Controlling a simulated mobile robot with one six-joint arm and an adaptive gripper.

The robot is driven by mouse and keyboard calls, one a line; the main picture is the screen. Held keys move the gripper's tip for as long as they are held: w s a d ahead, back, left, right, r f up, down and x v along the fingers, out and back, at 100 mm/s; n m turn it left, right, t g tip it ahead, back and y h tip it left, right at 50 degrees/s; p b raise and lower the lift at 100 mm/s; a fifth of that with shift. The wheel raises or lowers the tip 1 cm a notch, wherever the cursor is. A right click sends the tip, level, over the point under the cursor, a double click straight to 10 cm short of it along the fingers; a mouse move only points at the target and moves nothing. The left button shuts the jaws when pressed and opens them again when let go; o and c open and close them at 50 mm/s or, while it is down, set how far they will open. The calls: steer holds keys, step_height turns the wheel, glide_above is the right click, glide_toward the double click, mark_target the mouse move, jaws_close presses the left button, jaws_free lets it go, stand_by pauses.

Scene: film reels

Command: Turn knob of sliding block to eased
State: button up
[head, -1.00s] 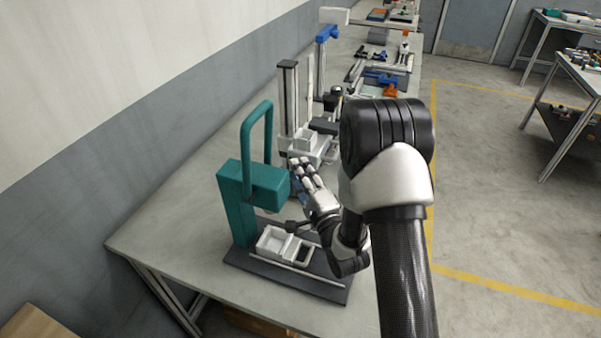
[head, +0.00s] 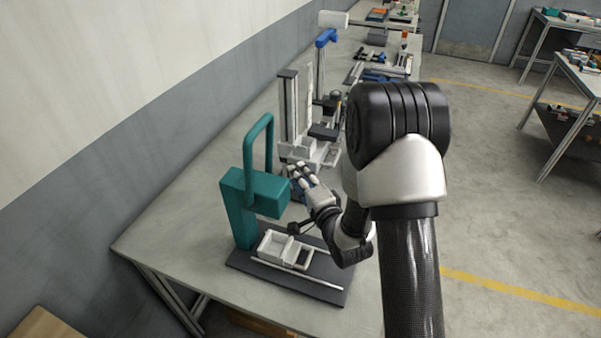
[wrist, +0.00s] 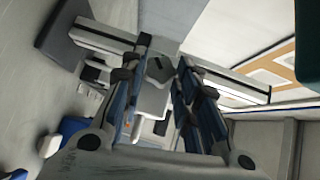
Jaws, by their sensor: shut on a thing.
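My gripper (head: 297,178) is at the far end of my arm, beside the teal head of a press-like stand (head: 262,190) and in front of a column stand. In the wrist view my gripper (wrist: 162,55), with blue-sided fingers, is closed around a small pale piece (wrist: 153,98) with a dark top. This looks like the knob of the sliding block, by a long pale rail (wrist: 105,37). The fingers hide much of the knob, and its turn position and any marking cannot be read.
A white two-part tray (head: 272,246) sits on the dark base below the teal stand. The column stand (head: 290,105) with a pale tray (head: 318,153) is close behind my gripper. More equipment lines the bench beyond. The front left bench top (head: 185,235) is clear.

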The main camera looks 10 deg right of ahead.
steer(key=shift+w+a+r+n+g+h+p, duration=0.1)
steer(key=shift+r+n+g+h+p, duration=0.25)
steer(key=shift+n+g+p, duration=0.5)
steer(key=shift+w+a+r+n+g+h+p, duration=0.15)
steer(key=shift+n+g+h+p, duration=0.35)
steer(key=shift+g+p, duration=0.4)
steer(key=shift+s+d, duration=0.1)
steer(key=shift+f, duration=0.1)
steer(key=o, duration=1.1)
steer(key=shift+c, duration=0.2)
steer(key=v, duration=0.7)
steer(key=shift+s, duration=0.3)
